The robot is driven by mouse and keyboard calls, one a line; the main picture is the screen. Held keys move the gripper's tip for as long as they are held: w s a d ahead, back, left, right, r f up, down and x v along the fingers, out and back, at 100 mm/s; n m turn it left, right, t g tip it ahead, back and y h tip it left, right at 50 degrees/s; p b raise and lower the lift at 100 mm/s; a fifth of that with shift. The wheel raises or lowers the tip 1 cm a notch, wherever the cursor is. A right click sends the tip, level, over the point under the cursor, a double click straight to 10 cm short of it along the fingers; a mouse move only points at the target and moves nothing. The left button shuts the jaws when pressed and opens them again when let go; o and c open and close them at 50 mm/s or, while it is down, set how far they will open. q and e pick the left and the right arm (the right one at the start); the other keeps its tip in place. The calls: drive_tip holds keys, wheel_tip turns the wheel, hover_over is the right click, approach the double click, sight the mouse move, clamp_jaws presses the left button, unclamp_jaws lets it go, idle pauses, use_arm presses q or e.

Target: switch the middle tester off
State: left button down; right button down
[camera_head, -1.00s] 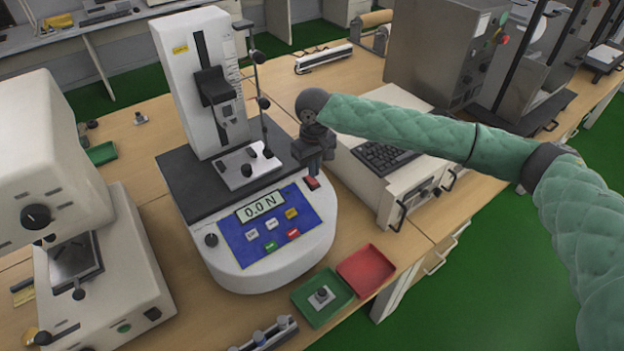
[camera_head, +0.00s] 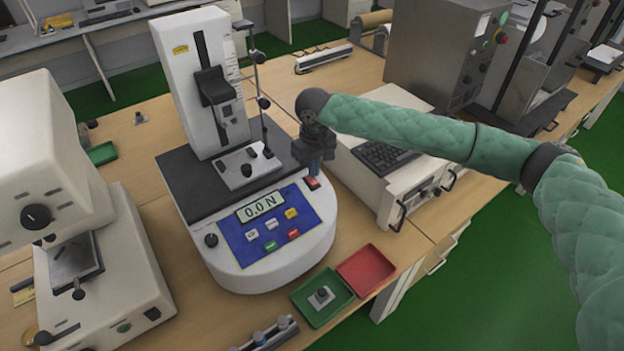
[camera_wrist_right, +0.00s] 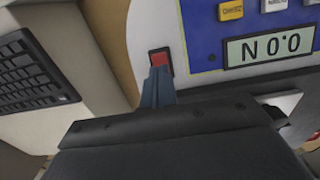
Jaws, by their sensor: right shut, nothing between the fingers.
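The middle tester (camera_head: 285,268) is a white stand with a dark bed and a blue front panel. Its display (camera_head: 260,206) is lit and reads 0.0 N; it also shows upside down in the right wrist view (camera_wrist_right: 268,48). A red rocker switch (camera_head: 312,183) sits at the panel's right edge. My right gripper (camera_head: 315,171) is shut and empty, pointing down just behind the switch. In the right wrist view the fingertips (camera_wrist_right: 157,73) overlap the lower edge of the red switch (camera_wrist_right: 161,58); I cannot tell whether they touch it. My left gripper is out of view.
Another cream tester (camera_head: 120,260) stands at the left. A beige unit with a keyboard (camera_head: 380,157) stands close on the right. A green tray (camera_head: 335,312) holding a small part and a red tray (camera_head: 367,268) lie in front.

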sight(314, 182)
drive_tip(key=shift+f, duration=1.5)
idle(1.2)
